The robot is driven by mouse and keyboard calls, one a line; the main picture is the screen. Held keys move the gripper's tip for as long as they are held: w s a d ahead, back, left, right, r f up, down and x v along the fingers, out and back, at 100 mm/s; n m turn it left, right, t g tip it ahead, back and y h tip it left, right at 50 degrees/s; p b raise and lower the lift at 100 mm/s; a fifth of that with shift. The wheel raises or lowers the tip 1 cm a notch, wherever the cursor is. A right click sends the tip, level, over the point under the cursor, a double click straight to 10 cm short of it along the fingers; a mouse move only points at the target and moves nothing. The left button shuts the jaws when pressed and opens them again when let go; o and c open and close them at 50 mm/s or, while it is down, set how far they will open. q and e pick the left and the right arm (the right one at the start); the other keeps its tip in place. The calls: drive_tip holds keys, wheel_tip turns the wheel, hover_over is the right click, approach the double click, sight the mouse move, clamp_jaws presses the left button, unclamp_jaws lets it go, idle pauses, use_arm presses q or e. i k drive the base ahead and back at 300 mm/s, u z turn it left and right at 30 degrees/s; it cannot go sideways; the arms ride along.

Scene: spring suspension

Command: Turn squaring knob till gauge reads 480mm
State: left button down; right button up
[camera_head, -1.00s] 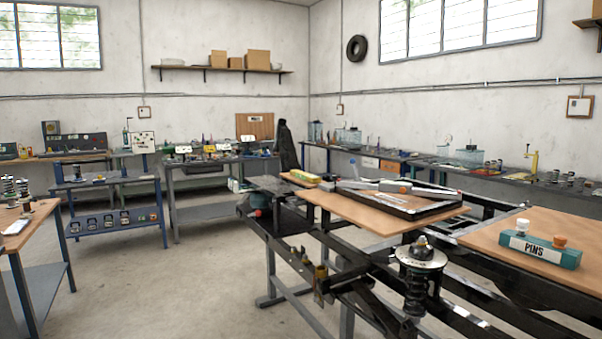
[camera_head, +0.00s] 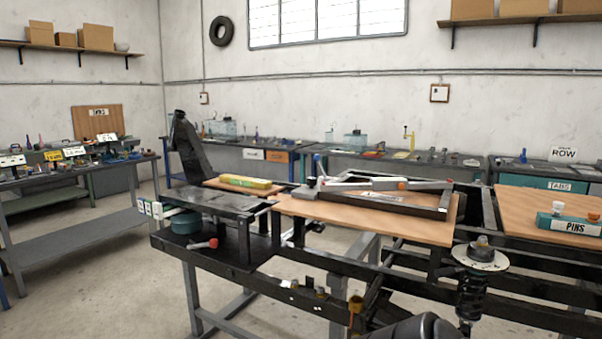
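A dark rectangular frame (camera_head: 445,205) with pale bars lies on a wooden board on the black chassis. A small orange knob (camera_head: 402,185) shows at the bars, and a blue upright handle (camera_head: 318,163) stands at the frame's left end. A red-ended lever (camera_head: 205,244) sits lower, under the dark left bench plate. I cannot tell which of these is the squaring knob. No gauge reading is legible. Neither gripper shows; a dark rounded shape at the bottom edge may be part of my arm.
A coil spring unit with a round top plate (camera_head: 480,257) stands at front right. A teal PINS box (camera_head: 569,224) sits on the right board (camera_head: 530,200). A yellow-green block (camera_head: 246,182) lies behind the dark plate (camera_head: 215,202). Open floor lies at left.

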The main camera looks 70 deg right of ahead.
sight(310, 182)
drive_tip(key=z, duration=1)
drive_tip(key=i, duration=1.2)
drive_tip(key=z, duration=1.2)
